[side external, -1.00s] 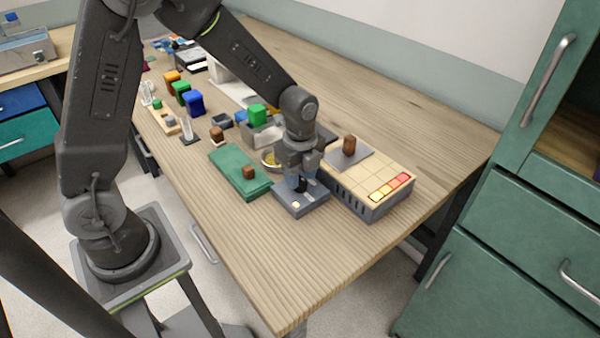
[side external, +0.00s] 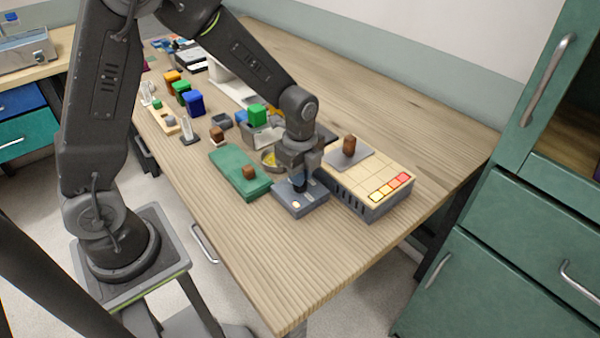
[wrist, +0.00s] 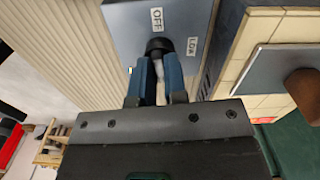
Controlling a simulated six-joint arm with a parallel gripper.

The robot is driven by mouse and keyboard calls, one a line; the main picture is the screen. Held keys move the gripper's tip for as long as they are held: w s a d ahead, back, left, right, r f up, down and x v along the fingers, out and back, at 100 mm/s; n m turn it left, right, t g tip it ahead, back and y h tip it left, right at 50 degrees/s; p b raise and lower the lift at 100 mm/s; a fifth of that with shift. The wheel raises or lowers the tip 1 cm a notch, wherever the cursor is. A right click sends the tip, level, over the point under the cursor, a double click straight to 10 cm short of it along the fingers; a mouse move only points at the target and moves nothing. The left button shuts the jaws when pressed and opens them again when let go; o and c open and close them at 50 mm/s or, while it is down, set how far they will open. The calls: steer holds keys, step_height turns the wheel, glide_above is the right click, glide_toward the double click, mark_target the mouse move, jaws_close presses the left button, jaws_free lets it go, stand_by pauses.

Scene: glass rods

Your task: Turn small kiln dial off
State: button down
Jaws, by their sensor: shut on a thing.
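The kiln dial (wrist: 157,46) is a small black knob on a grey control box (side external: 313,202), which stands on the table beside the kiln. In the wrist view an OFF label (wrist: 156,19) is above the knob and a LOW label (wrist: 192,46) is to its right. My gripper (side external: 302,184) points down over the box, and its blue fingers (wrist: 158,72) are shut on the dial from both sides. The fingers hide most of the knob, so I cannot tell which label its pointer faces.
The tiled kiln block (side external: 380,181) stands close to the right of the box, with a grey plate (side external: 338,161) and a brown piece (side external: 349,146) on top. The table front is clear.

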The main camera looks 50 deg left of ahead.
steer(key=n, duration=0.8)
steer(key=shift+n, duration=0.4)
steer(key=n, duration=0.4)
steer(key=shift+n, duration=0.3)
steer(key=n, duration=0.4)
steer(key=shift+n, duration=0.3)
steer(key=n, duration=0.3)
steer(key=shift+n, duration=0.3)
steer(key=n, duration=0.9)
steer(key=shift+n, duration=2)
